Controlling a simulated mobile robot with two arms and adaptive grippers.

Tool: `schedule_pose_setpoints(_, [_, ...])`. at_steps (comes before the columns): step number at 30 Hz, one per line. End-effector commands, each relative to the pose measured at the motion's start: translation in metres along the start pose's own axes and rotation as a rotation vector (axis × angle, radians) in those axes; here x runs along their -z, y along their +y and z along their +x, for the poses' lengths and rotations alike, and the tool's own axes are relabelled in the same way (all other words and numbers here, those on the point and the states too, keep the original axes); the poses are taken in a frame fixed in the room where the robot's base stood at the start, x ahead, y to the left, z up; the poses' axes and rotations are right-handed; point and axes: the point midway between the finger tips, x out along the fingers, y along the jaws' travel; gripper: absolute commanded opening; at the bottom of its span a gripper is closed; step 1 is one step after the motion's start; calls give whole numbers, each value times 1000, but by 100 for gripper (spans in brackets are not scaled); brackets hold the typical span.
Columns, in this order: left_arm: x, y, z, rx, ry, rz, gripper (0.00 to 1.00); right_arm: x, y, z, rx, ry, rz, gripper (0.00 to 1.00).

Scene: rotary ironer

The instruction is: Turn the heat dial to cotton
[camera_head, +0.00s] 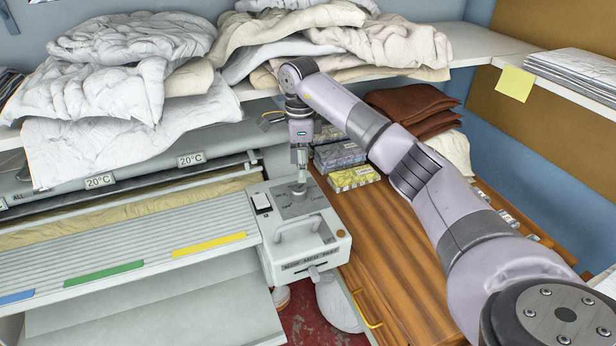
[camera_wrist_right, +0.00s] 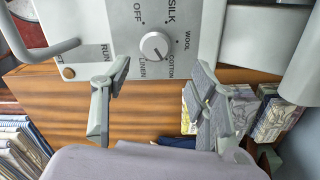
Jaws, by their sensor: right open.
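The heat dial (camera_wrist_right: 155,45) is a round pale knob on the grey control panel (camera_wrist_right: 125,20) of the ironer. OFF, SILK, WOOL, COTTON and LINEN are printed around it. A dark mark shows on its face, but I cannot tell surely which word it points to. My right gripper (camera_wrist_right: 160,68) is open and empty in the right wrist view, its fingers apart on either side below the dial. In the head view my right gripper (camera_head: 301,170) points down just above the panel's dial area and largely hides the dial. My left gripper is not in view.
Boxes (camera_head: 354,178) and brown cloths (camera_head: 412,105) sit on the wooden table behind. A laundry shelf (camera_head: 460,45) runs above.

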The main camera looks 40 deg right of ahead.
Motion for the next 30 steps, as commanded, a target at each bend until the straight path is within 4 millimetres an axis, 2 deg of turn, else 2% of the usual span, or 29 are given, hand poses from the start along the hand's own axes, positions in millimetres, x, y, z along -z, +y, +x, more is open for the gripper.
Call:
schedule_pose_setpoints(4, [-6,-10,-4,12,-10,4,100,2,1,12,-6,10,1,54])
schedule_pose_setpoints(10, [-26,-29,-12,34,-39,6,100,2,2,44,-7,8,1,54])
schedule_pose_setpoints(16, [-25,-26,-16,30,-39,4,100,1,1,67,-5,5,1,54])
schedule_pose_setpoints(21, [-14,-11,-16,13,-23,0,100,1,1,73,-2,5,1,54])
schedule_pose_setpoints(26, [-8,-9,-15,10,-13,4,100,1,1,74,-2,5,1,54])
schedule_pose_setpoints(30, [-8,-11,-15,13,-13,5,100,1,1,73,-2,5,1,46])
